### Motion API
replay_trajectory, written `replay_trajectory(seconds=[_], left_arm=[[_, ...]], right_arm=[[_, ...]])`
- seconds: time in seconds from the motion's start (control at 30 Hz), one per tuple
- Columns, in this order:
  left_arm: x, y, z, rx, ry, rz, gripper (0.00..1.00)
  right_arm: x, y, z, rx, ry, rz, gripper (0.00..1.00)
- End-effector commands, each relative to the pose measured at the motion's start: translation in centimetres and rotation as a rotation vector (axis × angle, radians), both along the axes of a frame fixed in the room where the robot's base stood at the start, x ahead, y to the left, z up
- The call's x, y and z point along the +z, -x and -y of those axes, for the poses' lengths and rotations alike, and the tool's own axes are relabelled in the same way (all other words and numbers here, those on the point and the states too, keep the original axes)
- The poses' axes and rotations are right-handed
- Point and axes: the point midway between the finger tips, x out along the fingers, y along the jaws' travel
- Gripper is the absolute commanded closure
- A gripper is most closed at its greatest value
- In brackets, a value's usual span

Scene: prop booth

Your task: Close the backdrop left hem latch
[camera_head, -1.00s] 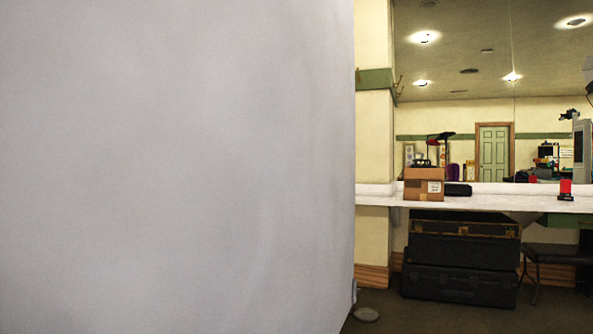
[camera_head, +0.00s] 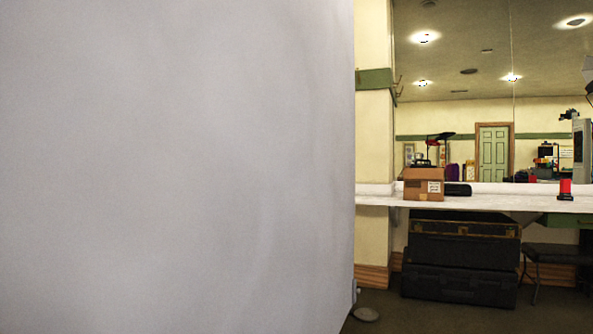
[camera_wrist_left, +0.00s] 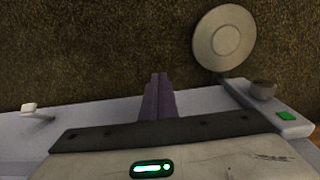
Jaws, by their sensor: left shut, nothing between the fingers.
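The pale grey backdrop (camera_head: 180,170) fills the left of the head view; its lower right corner shows near the floor. In the left wrist view its hem appears as a pale strip (camera_wrist_left: 80,113) running across. At the right of the strip is a latch-like fitting (camera_wrist_left: 288,127) with a green square and a grey round knob (camera_wrist_left: 262,90). Whether the fitting is open or shut I cannot tell. My left gripper (camera_wrist_left: 159,80) has its dark fingers together, empty, over the strip, left of the knob and apart from it. My right gripper is not in view.
A small white peg (camera_wrist_left: 29,108) stands at the strip's left. A round grey disc (camera_wrist_left: 224,39) lies on the brown floor beyond. In the head view, black cases (camera_head: 460,283) stand under a white counter (camera_head: 480,204) bearing a cardboard box (camera_head: 424,186).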

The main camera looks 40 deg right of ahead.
Motion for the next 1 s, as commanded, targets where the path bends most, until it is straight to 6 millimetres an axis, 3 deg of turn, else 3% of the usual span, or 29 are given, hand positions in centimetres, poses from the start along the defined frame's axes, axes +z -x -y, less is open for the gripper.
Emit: replay_trajectory(seconds=[0.5, 1.0], left_arm=[[-2.8, 0.0, 0.0, 0.000, 0.001, -0.001, 1.00], [-2.9, -0.2, -0.2, 0.001, -0.001, -0.001, 1.00]], right_arm=[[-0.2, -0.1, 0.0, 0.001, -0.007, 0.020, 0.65], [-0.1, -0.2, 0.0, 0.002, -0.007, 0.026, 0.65]])
